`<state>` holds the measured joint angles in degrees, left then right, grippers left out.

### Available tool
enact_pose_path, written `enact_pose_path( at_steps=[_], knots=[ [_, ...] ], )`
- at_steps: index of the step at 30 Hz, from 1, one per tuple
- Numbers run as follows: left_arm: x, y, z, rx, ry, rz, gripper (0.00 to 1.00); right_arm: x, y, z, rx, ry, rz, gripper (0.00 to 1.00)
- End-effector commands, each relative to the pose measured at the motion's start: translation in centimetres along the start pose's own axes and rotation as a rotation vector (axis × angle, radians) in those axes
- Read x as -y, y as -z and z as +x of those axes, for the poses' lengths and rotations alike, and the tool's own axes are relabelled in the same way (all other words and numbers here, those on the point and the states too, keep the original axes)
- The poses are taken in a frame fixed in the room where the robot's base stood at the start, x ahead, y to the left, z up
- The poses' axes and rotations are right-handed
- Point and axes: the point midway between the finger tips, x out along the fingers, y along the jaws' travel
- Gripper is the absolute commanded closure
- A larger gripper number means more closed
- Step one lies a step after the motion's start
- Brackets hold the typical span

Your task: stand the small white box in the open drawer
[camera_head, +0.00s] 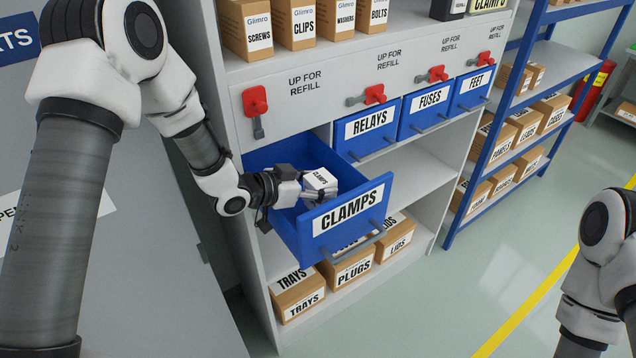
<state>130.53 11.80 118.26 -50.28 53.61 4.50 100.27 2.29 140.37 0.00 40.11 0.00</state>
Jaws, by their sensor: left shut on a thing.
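The box looks upright. Its underside is hidden, so I cannot tell whether it touches the drawer floor. The drawer is pulled out from the grey cabinet. My right arm shows at the right edge, but its gripper is out of the picture.
Shut blue drawers RELAYS (367,127), FUSES (429,98) and FEET (474,87) sit to the right. Red levers (256,100) are on the panel above. Cardboard boxes (298,294) fill the shelf below. A blue rack (497,128) stands further right, with open floor in front.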

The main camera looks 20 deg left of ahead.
Motion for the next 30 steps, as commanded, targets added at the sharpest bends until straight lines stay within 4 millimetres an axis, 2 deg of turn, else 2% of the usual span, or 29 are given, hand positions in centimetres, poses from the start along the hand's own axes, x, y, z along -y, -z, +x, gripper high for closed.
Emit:
enact_pose_path(
  at_steps=[14, 15, 17, 26, 30],
  knots=[
    [0.02, -1.04, 0.46, -0.001, 0.0, 0.0, 0.85, -0.01, -0.02, 0.89, 0.0, 0.0, 0.0, 0.6],
    [0.01, -1.06, 0.46, 0.0, 0.0, 0.0, 0.41, -0.01, -0.02, 0.87, 0.0, 0.0, 0.0, 0.6],
    [0.01, -1.06, 0.46, 0.0, 0.0, 0.0, 0.2, -0.01, -0.02, 0.87, 0.0, 0.0, 0.0, 0.6],
    [0.01, -1.03, 0.44, 0.0, 0.0, 0.0, 0.19, -0.01, -0.01, 0.84, 0.0, 0.0, 0.0, 0.6],
    [0.01, -0.17, 0.08, -0.001, 0.0, 0.0, 0.19, 0.0, -0.01, 0.12, 0.0, 0.0, 0.0, 0.6]
  ],
)
